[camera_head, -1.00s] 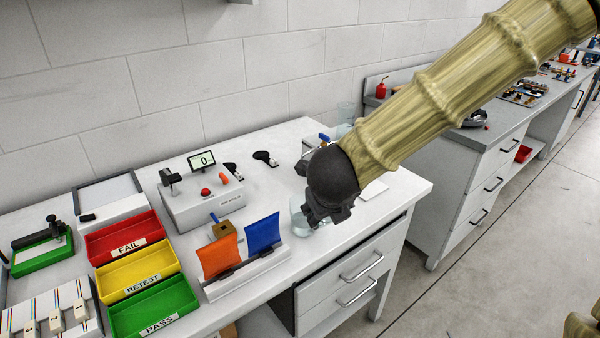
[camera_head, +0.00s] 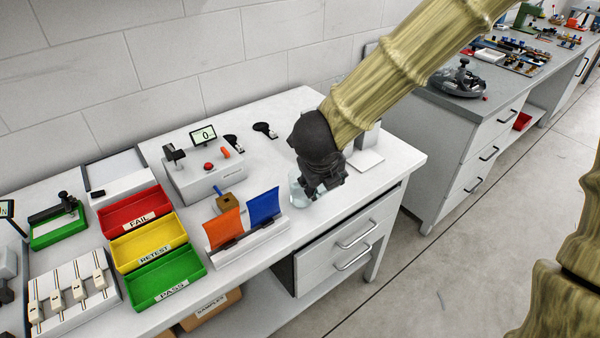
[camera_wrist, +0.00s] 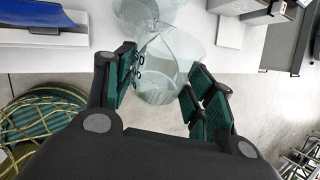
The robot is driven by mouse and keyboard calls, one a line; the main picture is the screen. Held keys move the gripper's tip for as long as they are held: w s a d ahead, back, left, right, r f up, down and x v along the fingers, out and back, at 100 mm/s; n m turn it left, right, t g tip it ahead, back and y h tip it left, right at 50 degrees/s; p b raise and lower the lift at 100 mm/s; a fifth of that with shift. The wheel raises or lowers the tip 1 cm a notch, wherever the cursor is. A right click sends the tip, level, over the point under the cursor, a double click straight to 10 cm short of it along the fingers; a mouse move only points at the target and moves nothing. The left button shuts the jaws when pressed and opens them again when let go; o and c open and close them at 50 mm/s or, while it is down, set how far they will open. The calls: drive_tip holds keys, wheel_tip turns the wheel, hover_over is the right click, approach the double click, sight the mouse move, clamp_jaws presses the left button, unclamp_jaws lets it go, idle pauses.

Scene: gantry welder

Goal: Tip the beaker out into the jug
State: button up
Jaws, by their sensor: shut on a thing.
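My gripper (camera_head: 322,190) is over the front right part of the white bench. In the wrist view its dark green finger pads (camera_wrist: 163,90) are shut on a clear beaker (camera_wrist: 158,82). The beaker shows in front of the bench edge; its tilt and contents are hard to tell. A second clear vessel, seemingly the jug (camera_wrist: 135,12), stands beyond the beaker at the top of the wrist view. In the head view the jug (camera_head: 297,187) shows just left of my gripper, close to it. The gripper hides part of the glass, so any gap between the two vessels is unclear.
Orange (camera_head: 223,229) and blue (camera_head: 263,206) flaps stand in a white holder left of the jug. Red, yellow (camera_head: 150,243) and green trays are further left. A tester (camera_head: 205,180) stands behind. A white pad (camera_head: 365,161) lies to the right.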

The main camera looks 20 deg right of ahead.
drive_tip(key=shift+w+a+r+g+h+p, duration=0.1)
drive_tip(key=shift+w+r+g+h+p, duration=0.2)
drive_tip(key=shift+p, duration=1.2)
drive_tip(key=shift+w+a+r+g+p, duration=0.1)
drive_tip(key=shift+r+g+p, duration=0.3)
drive_tip(key=shift+p, duration=1.1)
drive_tip(key=p, duration=0.3)
drive_tip(key=shift+w+r+g, duration=0.15)
drive_tip(key=shift+r+g, duration=0.15)
drive_tip(key=shift+g, duration=0.1)
drive_tip(key=shift+a+f+n+p, duration=0.1)
drive_tip(key=shift+f+n+p, duration=0.05)
drive_tip(key=shift+n+p, duration=0.2)
drive_tip(key=shift+w+a+r+g+h+p, duration=0.15)
drive_tip(key=shift+w+g+p, duration=0.15)
drive_tip(key=shift+p, duration=0.55)
drive_tip(key=shift+w+r+g+h+p, duration=0.15)
drive_tip(key=shift+w+g+p, duration=0.15)
drive_tip(key=shift+p, duration=0.55)
